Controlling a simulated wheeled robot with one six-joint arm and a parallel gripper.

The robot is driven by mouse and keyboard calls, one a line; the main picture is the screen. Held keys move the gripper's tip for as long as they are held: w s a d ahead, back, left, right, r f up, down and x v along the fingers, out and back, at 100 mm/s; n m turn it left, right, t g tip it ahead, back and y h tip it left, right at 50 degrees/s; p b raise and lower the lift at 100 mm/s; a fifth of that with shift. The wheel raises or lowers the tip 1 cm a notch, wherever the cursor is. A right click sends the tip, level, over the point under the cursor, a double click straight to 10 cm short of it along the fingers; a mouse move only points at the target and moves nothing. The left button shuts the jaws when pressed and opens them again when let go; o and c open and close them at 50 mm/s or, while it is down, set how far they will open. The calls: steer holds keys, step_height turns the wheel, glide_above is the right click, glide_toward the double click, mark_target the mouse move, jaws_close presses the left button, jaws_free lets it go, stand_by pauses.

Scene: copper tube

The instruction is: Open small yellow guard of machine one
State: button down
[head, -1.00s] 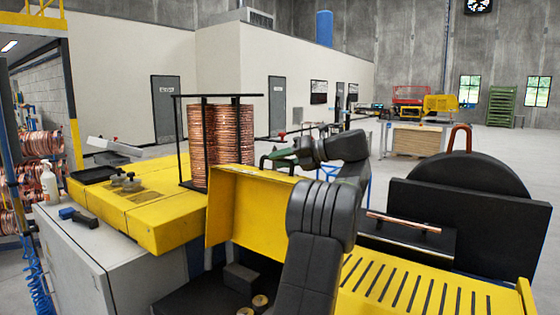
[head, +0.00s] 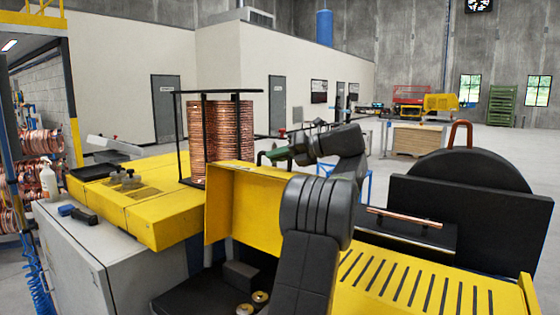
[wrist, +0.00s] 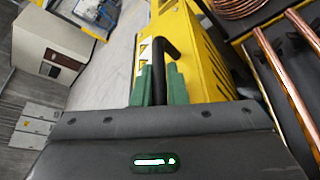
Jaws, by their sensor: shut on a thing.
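The small yellow guard (head: 229,208) stands raised as an upright panel in the middle of the head view. A dark compartment with brass-coloured round parts (head: 252,301) shows below it. My gripper (head: 272,156) is behind the guard's top edge; its green fingertips show there, but the handle is hidden from the head view. In the wrist view my gripper (wrist: 156,88) is shut on a black bent handle (wrist: 163,47), with one green finger on each side. The handle is beside the guard's yellow face (wrist: 202,68).
A copper coil (head: 228,135) stands in a black frame behind the guard. A slotted yellow cover (head: 400,285) lies at right, near a copper tube (head: 404,217) and a large black plate (head: 470,225). A spray bottle (head: 48,178) stands at left.

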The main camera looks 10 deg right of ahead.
mark_target(268, 171)
steer(key=shift+n+t+h, duration=0.3)
steer(key=shift+n+h, duration=0.1)
steer(key=shift+n, duration=0.1)
steer(key=s+a+b, duration=0.1)
steer(key=b, duration=0.1)
steer(key=s+a+b, duration=0.2)
steer(key=shift+f, duration=0.35)
steer(key=shift+s+a+r+b, duration=0.15)
steer(key=shift+s+a+b, duration=0.35)
steer(key=shift+s+a, duration=0.05)
steer(key=c, duration=1.5)
jaws_free()
steer(key=shift+o, duration=0.2)
steer(key=shift+d, duration=0.1)
steer(key=v, duration=1.3)
steer(key=shift+s+d+r+p, duration=0.15)
steer(key=shift+d+r+p, duration=0.1)
steer(key=shift+p, duration=0.15)
